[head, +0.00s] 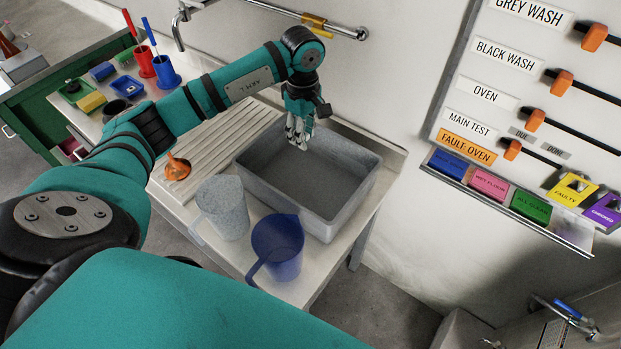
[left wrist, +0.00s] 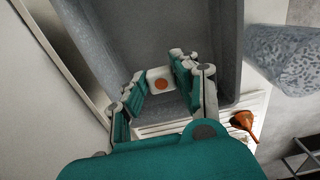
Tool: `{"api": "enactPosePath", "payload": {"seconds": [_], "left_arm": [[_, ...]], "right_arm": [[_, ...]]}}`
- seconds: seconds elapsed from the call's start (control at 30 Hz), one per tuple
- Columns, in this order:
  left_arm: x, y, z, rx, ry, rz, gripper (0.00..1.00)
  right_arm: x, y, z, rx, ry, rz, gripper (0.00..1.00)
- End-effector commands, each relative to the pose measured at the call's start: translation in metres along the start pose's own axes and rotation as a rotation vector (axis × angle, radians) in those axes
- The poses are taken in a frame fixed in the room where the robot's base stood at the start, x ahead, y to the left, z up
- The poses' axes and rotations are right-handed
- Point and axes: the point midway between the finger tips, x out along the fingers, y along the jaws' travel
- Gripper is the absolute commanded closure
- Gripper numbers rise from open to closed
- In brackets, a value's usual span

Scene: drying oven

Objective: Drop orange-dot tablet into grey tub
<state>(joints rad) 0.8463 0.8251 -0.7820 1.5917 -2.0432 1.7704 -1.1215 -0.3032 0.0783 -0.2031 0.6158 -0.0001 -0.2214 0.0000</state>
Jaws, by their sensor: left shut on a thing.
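My left gripper (head: 299,132) hangs over the back left part of the grey tub (head: 322,176). In the left wrist view, the left gripper (left wrist: 163,90) is shut on the orange-dot tablet (left wrist: 160,74), a white piece with a round orange dot. The tablet sits between the fingertips, with the grey tub (left wrist: 227,45) below and beyond it. In the head view the tablet is hidden or too small to make out. The visible part of the tub's floor looks empty. My right gripper is in neither view.
A clear jug (head: 222,208) and a blue jug (head: 277,247) stand in front of the tub. An orange funnel (head: 177,168) lies on the draining board to the left. A tap (head: 180,30) and a wall rail stand behind. A label board (head: 520,100) is at right.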

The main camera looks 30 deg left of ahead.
Motion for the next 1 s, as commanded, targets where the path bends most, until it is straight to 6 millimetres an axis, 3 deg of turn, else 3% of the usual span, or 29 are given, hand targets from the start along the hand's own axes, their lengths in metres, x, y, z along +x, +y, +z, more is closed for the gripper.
{"api": "enactPosePath", "payload": {"seconds": [0.13, 0.33, 0.37, 0.53, 0.83, 1.0], "left_arm": [[0.007, 0.0, 0.0, 0.0, -0.001, 0.0, 0.87], [0.006, 0.0, 0.0, 0.0, -0.001, 0.0, 0.87], [0.006, 0.0, 0.0, 0.0, -0.001, 0.0, 0.68], [0.006, 0.0, 0.0, 0.001, -0.001, 0.0, 0.45], [0.005, 0.0, 0.0, 0.001, 0.0, 0.001, 0.44], [-0.014, 0.001, 0.0, 0.001, 0.0, 0.005, 0.44]], "right_arm": [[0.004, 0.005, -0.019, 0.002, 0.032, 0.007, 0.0], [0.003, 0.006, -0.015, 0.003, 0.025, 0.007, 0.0], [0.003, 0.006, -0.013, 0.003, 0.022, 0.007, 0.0], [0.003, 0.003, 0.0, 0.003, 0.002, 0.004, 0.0], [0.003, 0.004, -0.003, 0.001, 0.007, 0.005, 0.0], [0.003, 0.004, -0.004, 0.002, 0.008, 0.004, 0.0]]}}
